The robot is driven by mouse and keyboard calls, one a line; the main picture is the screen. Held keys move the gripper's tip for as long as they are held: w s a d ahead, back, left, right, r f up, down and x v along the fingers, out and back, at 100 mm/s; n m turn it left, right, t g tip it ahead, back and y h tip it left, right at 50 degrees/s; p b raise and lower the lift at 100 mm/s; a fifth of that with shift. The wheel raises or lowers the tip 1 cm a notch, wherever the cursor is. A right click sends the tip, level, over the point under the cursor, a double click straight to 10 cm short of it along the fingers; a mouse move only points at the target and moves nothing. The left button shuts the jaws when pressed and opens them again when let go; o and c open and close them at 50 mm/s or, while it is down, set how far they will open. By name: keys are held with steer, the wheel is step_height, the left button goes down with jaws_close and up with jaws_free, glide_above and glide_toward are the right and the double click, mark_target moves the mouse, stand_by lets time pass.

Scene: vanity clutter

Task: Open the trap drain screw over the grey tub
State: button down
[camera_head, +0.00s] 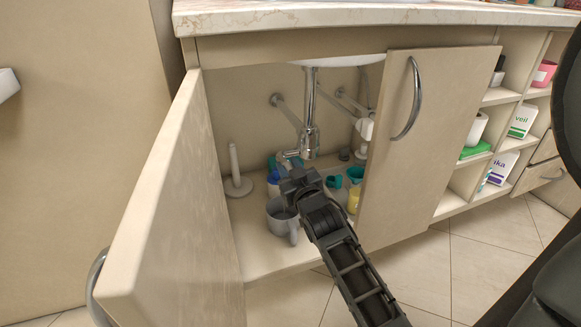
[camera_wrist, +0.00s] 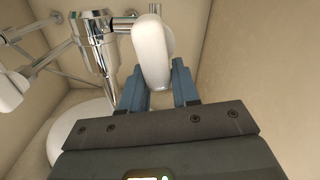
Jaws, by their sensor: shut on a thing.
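The chrome trap (camera_head: 311,142) hangs under the sink inside the open cabinet. A short chrome side piece, the drain screw (camera_head: 282,156), sticks out to its left, and it also shows in the wrist view (camera_wrist: 125,21). My gripper (camera_head: 287,178) is just below it. In the wrist view, my blue fingers (camera_wrist: 158,82) are closed around a pale rounded grip (camera_wrist: 153,52) beside the chrome piece; it looks like the screw's handle. The grey tub (camera_head: 276,222), with a handle, stands on the cabinet floor below my gripper and is partly hidden by it.
The left cabinet door (camera_head: 165,210) stands open toward me; the right door (camera_head: 425,135) flanks the opening. A white upright holder (camera_head: 236,170) stands at left. Pipes run along the back wall.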

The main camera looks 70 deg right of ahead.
steer(key=n, duration=0.1)
steer(key=f+n, duration=0.1)
steer(key=n, duration=0.3)
steer(key=shift+w+a+f+b, duration=0.25)
steer(key=shift+w+a+b, duration=0.1)
steer(key=shift+a+b, duration=0.05)
steer(key=n, duration=0.5)
steer(key=shift+w+a+f+b, duration=0.15)
steer(key=shift+f+b, duration=0.15)
steer(key=shift+f, duration=0.1)
steer(key=c, duration=1.2)
jaws_free()
steer(key=o, duration=0.3)
steer(key=shift+o, duration=0.4)
steer(key=shift+w+r, duration=0.1)
steer(key=shift+r, duration=0.05)
steer(key=v, duration=0.8)
steer(key=shift+b, duration=0.3)
